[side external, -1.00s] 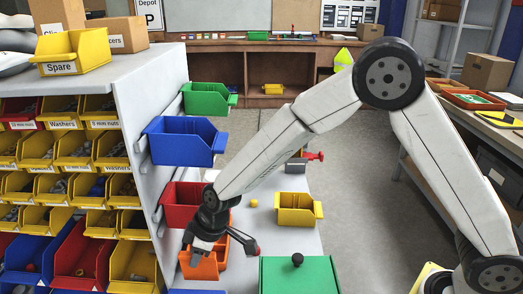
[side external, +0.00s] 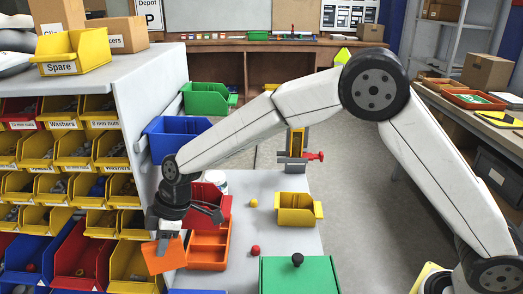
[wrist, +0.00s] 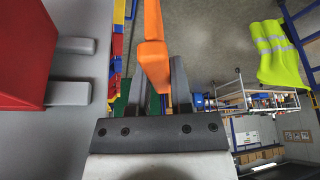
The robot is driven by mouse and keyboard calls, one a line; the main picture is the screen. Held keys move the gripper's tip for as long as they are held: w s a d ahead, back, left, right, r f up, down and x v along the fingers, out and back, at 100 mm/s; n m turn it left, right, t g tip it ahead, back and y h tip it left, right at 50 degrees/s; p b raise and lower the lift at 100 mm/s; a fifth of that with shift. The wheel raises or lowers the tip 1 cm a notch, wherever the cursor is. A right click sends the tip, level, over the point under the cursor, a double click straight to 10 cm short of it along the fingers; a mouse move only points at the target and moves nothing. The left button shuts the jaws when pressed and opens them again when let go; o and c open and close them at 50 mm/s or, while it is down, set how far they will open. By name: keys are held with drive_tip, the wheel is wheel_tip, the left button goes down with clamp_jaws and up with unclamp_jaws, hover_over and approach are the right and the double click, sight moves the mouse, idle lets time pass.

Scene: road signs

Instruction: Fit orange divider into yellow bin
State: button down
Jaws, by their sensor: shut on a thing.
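My gripper (side external: 164,238) is at the left, in front of the grey bin panel, and is shut on the flat orange divider (side external: 164,254).
A red bin (side external: 218,203) is close behind my gripper; blue (side external: 172,140) and green bins hang farther back.

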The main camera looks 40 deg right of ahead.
sight(173, 245)
drive_tip(key=shift+w+a+r, duration=0.1)
drive_tip(key=shift+a+r, duration=0.15)
drive_tip(key=shift+r, duration=0.05)
drive_tip(key=shift+n, duration=0.4)
drive_tip(key=shift+s+d+f+n+g, duration=0.1)
drive_tip(key=shift+s+d+n+g, duration=0.3)
drive_tip(key=shift+s, duration=0.35)
drive_tip(key=shift+s+d+n+g, duration=0.2)
drive_tip(key=shift+s+d+n, duration=0.3)
drive_tip(key=shift+s, duration=0.25)
drive_tip(key=s+d+r+n+g, duration=0.2)
drive_tip(key=s+d+n, duration=0.4)
drive_tip(key=s+d, duration=0.15)
drive_tip(key=d+r+n+g, duration=0.1)
drive_tip(key=d+r+n, duration=0.2)
drive_tip(key=d+r, duration=0.5)
drive_tip(key=w+d+f, duration=0.4)
drive_tip(key=d, duration=0.6)
drive_tip(key=w+d+f, duration=0.3)
drive_tip(key=d+f, duration=0.1)
drive_tip(key=d, duration=0.6)
drive_tip(key=w+d+f+n, duration=0.1)
drive_tip(key=w+d+f, duration=0.3)
drive_tip(key=d, duration=0.6)
drive_tip(key=shift+w+d+f+g+h, duration=0.25)
drive_tip(key=shift+w+f+g+h, duration=0.05)
drive_tip(key=shift+f+h, duration=0.1)
